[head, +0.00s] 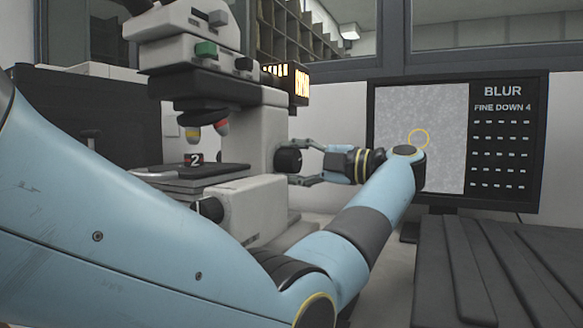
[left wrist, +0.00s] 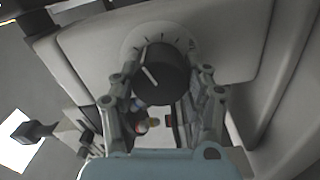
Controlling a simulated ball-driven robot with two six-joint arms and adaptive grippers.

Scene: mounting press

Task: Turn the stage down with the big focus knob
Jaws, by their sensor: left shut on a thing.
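The microscope (head: 255,125) stands left of centre in the head view. Its big black focus knob (head: 288,160) is on the right side of its body. In the left wrist view the knob (left wrist: 162,72) shows a white pointer line and a ring of tick marks around it. My left gripper (head: 297,163) has its fingers on either side of the knob and is shut on it. The stage (head: 195,178) is a dark plate below the coloured objectives, with a block marked "2" on it. My right gripper does not show.
A monitor (head: 455,140) at the right reads "BLUR" and "FINE DOWN 4", with a grey speckled picture. A second, smaller knob (head: 210,209) sits low on the microscope. A dark ridged surface (head: 500,270) fills the lower right.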

